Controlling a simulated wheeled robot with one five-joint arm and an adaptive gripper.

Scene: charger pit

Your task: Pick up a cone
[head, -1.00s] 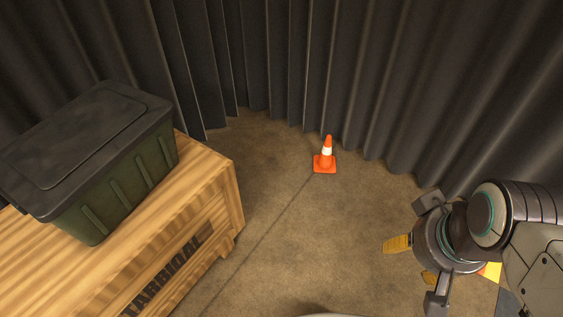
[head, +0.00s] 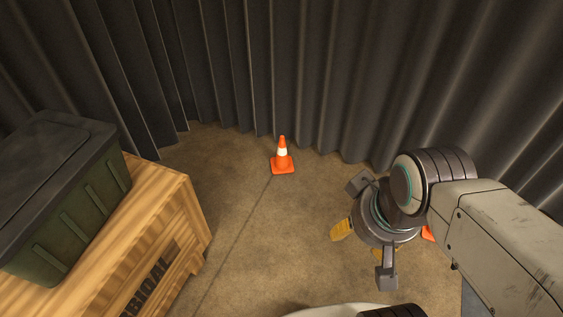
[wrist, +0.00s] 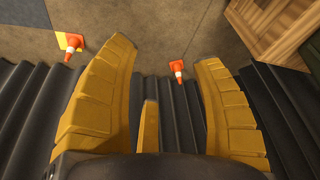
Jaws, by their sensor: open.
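An orange cone with a white band (head: 282,157) stands upright on the floor by the curtain-like wall in the head view. In the wrist view a cone (wrist: 177,69) shows beyond the gap between the fingers, near the right one. A second orange and white cone (wrist: 72,46) shows at upper left in the wrist view, on a yellow patch. In the head view only a bit of orange (head: 428,233) shows there beside my arm. My gripper (wrist: 165,85) is open and empty, its yellow fingers spread. In the head view it is right of the first cone, apart from it.
A wooden crate (head: 168,215) with a dark green lidded bin (head: 75,215) on top stands at left. Dark ribbed walls (head: 300,70) close off the back and right. Bare floor (head: 250,240) lies between the crate and my gripper.

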